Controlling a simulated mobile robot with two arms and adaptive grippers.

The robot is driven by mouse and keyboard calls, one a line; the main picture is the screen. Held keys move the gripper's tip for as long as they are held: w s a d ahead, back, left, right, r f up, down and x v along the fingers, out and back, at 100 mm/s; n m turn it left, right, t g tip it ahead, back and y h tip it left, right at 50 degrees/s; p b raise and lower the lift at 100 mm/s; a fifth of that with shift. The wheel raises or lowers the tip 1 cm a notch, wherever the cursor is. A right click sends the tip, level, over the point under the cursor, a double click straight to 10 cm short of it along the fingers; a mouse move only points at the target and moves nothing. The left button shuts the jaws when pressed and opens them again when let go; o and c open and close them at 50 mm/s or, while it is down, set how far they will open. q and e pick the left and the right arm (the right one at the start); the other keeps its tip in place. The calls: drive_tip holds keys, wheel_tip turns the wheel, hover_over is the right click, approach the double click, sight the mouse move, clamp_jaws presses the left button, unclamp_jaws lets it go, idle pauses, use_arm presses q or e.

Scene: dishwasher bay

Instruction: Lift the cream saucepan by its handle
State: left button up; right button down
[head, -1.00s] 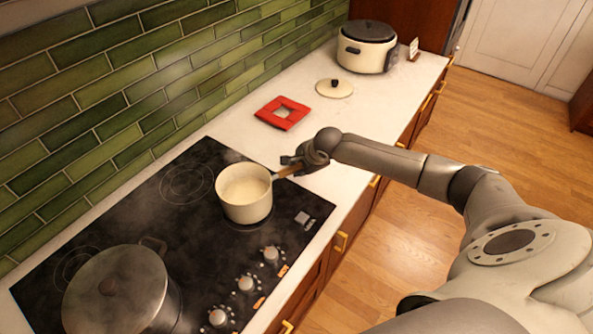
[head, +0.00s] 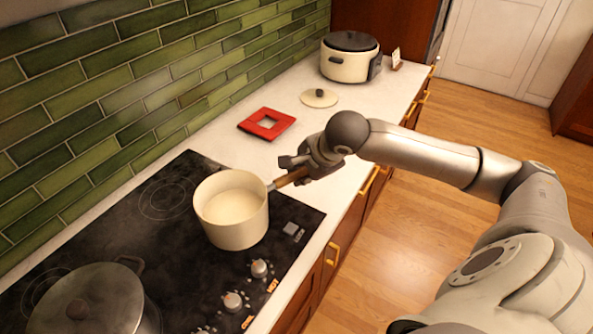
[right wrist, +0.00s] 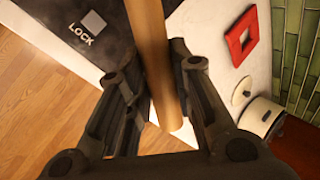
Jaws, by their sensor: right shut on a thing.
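The cream saucepan (head: 238,224) has pale contents inside and hangs upright above the black cooktop, near its far right corner. Its wooden handle (head: 291,178) points right toward my arm. My right gripper (head: 296,168) is shut on the handle. In the right wrist view the handle (right wrist: 152,50) runs between the two dark fingers (right wrist: 160,85), and the pan body is out of that view. My left gripper is in neither view.
A large lidded pot (head: 90,302) stands at the cooktop's near left. A red square trivet (head: 267,124), a cream lid (head: 319,98) and a cream cooker (head: 349,60) are on the white counter beyond. Green tiles (head: 120,75) wall the left side. Control knobs (head: 233,301) line the cooktop's right edge.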

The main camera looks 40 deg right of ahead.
drive_tip(key=shift+a+p+v, duration=0.15)
drive_tip(key=shift+p+v, duration=0.65)
drive_tip(key=shift+v, duration=0.55)
drive_tip(key=shift+a+p+v, duration=0.15)
drive_tip(key=shift+p+v, duration=0.6)
drive_tip(key=shift+v, duration=0.65)
drive_tip(key=shift+w, duration=0.15)
drive_tip(key=shift+f, duration=0.1)
